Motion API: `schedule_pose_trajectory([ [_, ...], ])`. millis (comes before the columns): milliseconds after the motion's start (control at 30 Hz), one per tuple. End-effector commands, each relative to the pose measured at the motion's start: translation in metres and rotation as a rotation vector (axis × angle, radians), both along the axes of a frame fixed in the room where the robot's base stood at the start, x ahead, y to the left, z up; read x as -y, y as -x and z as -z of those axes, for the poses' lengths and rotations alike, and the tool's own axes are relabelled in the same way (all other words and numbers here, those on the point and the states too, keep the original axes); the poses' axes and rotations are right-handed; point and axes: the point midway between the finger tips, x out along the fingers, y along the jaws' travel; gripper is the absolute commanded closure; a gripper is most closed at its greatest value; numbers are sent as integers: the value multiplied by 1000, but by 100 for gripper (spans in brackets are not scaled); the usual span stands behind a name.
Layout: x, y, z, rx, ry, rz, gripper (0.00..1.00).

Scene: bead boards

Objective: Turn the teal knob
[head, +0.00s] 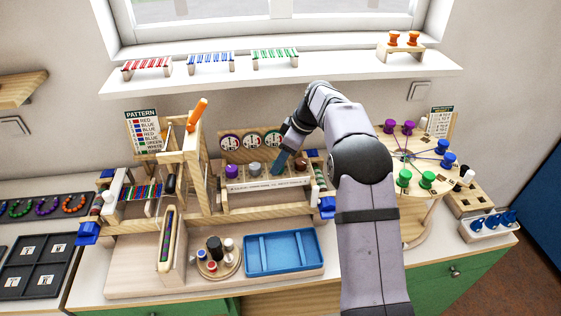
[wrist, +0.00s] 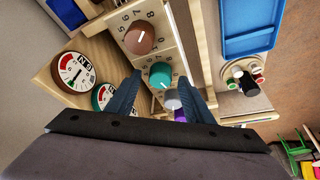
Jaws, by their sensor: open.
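The teal knob (wrist: 160,75) is round with a pale pointer line, on a pale wooden panel with number marks. In the wrist view it lies between the two blue-grey fingers of my gripper (wrist: 159,72), which are apart. I cannot tell whether they touch it or how far above it they are. In the head view my gripper (head: 279,164) reaches down to the knob row, and its fingers hide the teal knob there. A brown knob (wrist: 138,38) is beside the teal one, and a grey knob (wrist: 172,100) is on its other side.
A purple knob (head: 232,171) stands at the row's left end. Round gauges (wrist: 72,70) stand behind the row. A blue tray (head: 284,253) lies in front, beside a round wooden holder (head: 219,262) with pegs. A wooden wheel with coloured spools (head: 404,177) stands right.

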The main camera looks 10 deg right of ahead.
Motion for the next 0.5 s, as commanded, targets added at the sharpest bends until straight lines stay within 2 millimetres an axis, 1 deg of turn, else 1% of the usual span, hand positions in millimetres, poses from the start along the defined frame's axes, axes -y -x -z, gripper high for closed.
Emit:
schedule_pose_trajectory([
  [300,15,8,-39,5,1,2,53],
  [400,19,9,-49,4,1,2,53],
  [500,21,11,-55,2,1,1,53],
])
